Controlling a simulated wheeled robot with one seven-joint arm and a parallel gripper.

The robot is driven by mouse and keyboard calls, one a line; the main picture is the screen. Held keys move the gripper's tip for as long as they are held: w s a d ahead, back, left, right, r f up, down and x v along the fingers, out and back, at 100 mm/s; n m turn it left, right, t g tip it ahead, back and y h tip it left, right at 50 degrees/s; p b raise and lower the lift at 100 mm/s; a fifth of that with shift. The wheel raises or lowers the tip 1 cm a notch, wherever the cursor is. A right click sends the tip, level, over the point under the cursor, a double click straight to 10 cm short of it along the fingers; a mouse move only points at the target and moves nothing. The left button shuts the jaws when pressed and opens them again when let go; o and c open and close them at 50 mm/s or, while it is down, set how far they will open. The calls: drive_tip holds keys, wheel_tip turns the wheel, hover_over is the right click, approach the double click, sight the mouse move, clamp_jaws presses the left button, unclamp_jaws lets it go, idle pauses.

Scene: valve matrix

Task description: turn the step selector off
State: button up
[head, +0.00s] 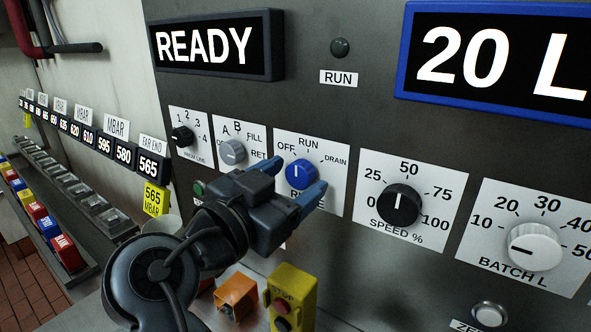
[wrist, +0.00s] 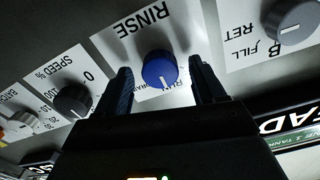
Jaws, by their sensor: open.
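No label reading "step" shows in either view. The blue knob (head: 300,174) sits on a plate marked OFF, RUN and DRAIN, and the wrist view shows RINSE beside the same blue knob (wrist: 160,70). Its white line points up, about at RUN. My gripper (head: 294,179) is open, with one finger on each side of this knob; in the wrist view the fingers (wrist: 161,67) stand apart from it with gaps. The grey knob (head: 232,152), on a plate with A, B, FILL and RET, is to the left; its lower label is hidden and its setting unclear.
A small black knob (head: 182,137) is further left. The black SPEED % knob (head: 399,204) and white BATCH L knob (head: 535,246) are to the right. A yellow stop box (head: 292,297) stands below my gripper. A READY display (head: 205,46) is above.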

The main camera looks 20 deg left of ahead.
drive_tip(key=shift+w+d, duration=0.1)
drive_tip(key=shift+w, duration=0.5)
drive_tip(key=c, duration=1.1)
